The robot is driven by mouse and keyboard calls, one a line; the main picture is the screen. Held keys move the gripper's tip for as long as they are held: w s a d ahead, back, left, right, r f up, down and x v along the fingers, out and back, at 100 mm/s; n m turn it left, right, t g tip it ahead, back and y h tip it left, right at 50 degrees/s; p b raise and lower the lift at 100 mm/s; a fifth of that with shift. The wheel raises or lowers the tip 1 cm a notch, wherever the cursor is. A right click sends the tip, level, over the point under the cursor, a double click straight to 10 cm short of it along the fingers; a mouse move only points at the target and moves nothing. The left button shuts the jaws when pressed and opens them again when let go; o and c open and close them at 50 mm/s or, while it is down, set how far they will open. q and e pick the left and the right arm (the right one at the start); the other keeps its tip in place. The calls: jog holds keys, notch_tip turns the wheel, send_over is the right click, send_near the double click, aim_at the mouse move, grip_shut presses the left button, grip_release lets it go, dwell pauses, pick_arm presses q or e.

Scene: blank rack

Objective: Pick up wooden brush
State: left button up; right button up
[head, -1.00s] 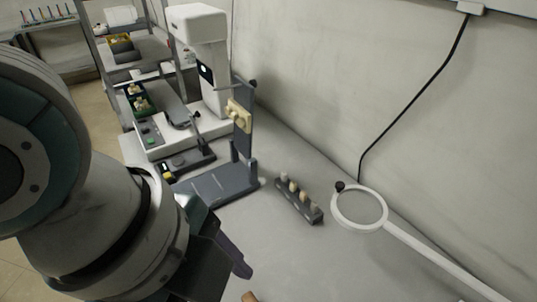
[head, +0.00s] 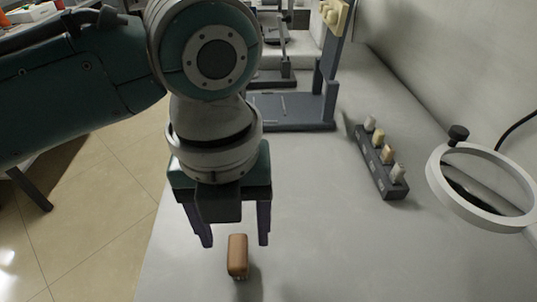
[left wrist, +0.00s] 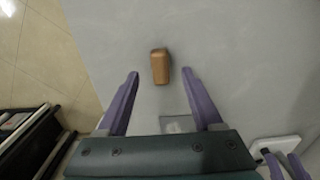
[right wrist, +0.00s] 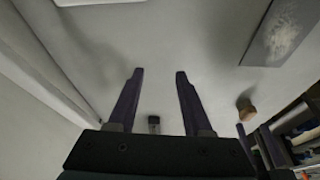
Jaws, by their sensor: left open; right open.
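The wooden brush (head: 237,254), a brown block with a pale lower edge, stands on the grey bench near the bottom of the head view. My left gripper (head: 235,243) points down above and behind it, open and empty. In the left wrist view, the brush (left wrist: 160,66) lies in line with the gap between the open fingers (left wrist: 160,73), at about the level of their tips. My right gripper (right wrist: 160,72) is open and empty in its own wrist view and out of the head view. A brown block (right wrist: 246,107) shows there; I cannot tell if it is the brush.
A dark rack with several pegs (head: 381,162) stands to the right on the bench. A white ring magnifier (head: 482,187) stands near the wall. A grey stand (head: 290,111) is behind my left gripper. The bench around the brush is clear.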

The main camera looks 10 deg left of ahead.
aim_at(237, 250)
pick_arm(q)
notch_tip(237, 250, down, 6)
jog(key=shift+s+r+b, duration=0.15)
jog(key=shift+r+b, duration=0.05)
jog(key=shift+b, duration=0.45)
grip_shut()
